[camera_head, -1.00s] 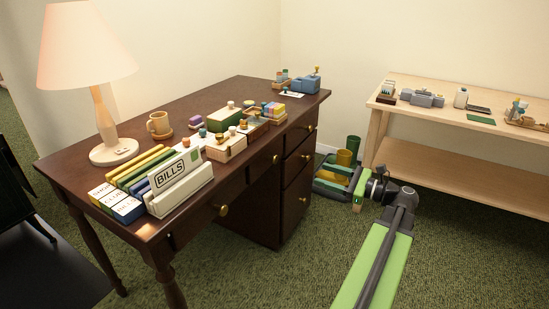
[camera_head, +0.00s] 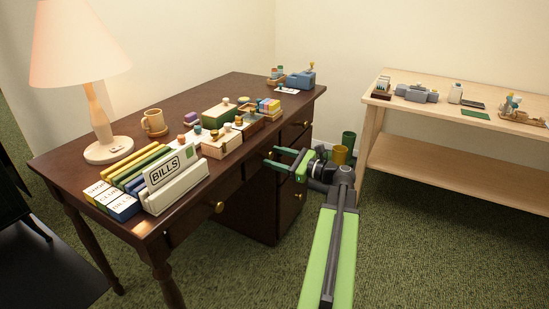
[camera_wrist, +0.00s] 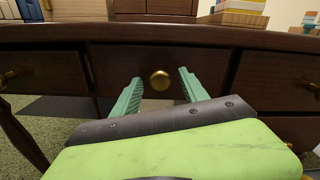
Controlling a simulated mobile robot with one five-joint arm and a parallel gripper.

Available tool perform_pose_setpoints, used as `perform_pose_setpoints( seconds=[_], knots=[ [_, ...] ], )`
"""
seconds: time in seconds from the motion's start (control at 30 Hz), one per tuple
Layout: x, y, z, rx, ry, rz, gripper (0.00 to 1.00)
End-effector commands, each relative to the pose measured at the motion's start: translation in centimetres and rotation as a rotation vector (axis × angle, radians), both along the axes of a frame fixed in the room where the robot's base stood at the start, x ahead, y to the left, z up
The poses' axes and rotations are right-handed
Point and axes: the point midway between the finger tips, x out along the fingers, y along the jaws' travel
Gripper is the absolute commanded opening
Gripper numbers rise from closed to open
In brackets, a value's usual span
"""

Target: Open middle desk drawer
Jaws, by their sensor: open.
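The dark wooden desk (camera_head: 150,112) stands at the left in the head view. Its middle drawer (camera_wrist: 115,66) faces me in the wrist view, and its front looks flush with the desk. A round brass knob (camera_wrist: 160,80) sits at its centre. My gripper (camera_head: 270,157) is at the desk's front with its fingers toward the drawers. In the wrist view my gripper (camera_wrist: 160,76) is open, with one green finger on each side of the knob in the picture. I cannot tell whether the fingers touch it. My gripper hides this knob in the head view.
Neighbouring drawers have a left knob (camera_wrist: 8,77) and a right knob (camera_wrist: 312,88). A lamp (camera_head: 108,150), a bills holder (camera_head: 178,188) and several small boxes stand on the desktop. A light wooden table (camera_head: 390,125) stands at the right.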

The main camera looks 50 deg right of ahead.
Motion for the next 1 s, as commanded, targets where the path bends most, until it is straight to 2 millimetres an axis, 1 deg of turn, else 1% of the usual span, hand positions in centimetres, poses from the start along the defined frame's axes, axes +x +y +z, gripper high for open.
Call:
perform_pose_setpoints(
  seconds=[0.1,0.33,0.7,0.73,1.0],
  knots=[
    [0.52,0.10,0.00,0.000,0.000,-0.001,0.52],
    [0.53,0.09,0.00,0.000,-0.001,-0.002,0.52],
    [0.48,0.07,0.00,0.000,-0.001,-0.002,0.03],
    [0.48,0.07,0.00,0.000,-0.001,-0.002,0.00],
    [0.45,0.06,-0.01,0.000,0.000,-0.002,0.00]
  ],
)
